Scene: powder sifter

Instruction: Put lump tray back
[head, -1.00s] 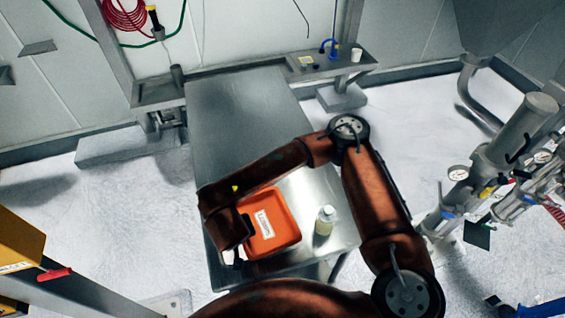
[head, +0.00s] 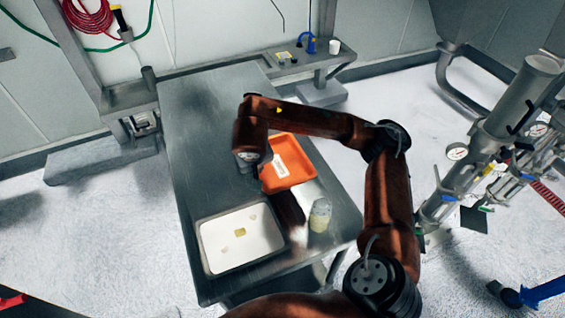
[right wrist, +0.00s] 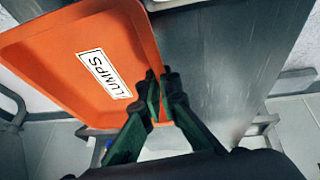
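The orange lump tray (head: 290,163), with a white "LUMPS" label, is off the table, with a dark shadow below it in the head view. In the right wrist view, the tray (right wrist: 75,60) fills the upper left, tilted. My right gripper (right wrist: 163,90) is shut on its near rim, one green-backed finger on each side. In the head view, the right wrist is at the tray's left edge, and the fingertips are hidden. My left gripper is not in view.
A metal pan (head: 205,246) with white powder and several yellowish lumps stands on the steel table (head: 205,115). A capped bottle (head: 320,215) stands right of it. The table's far part is clear. A wall shelf (head: 300,62) carries a white cup (head: 335,46).

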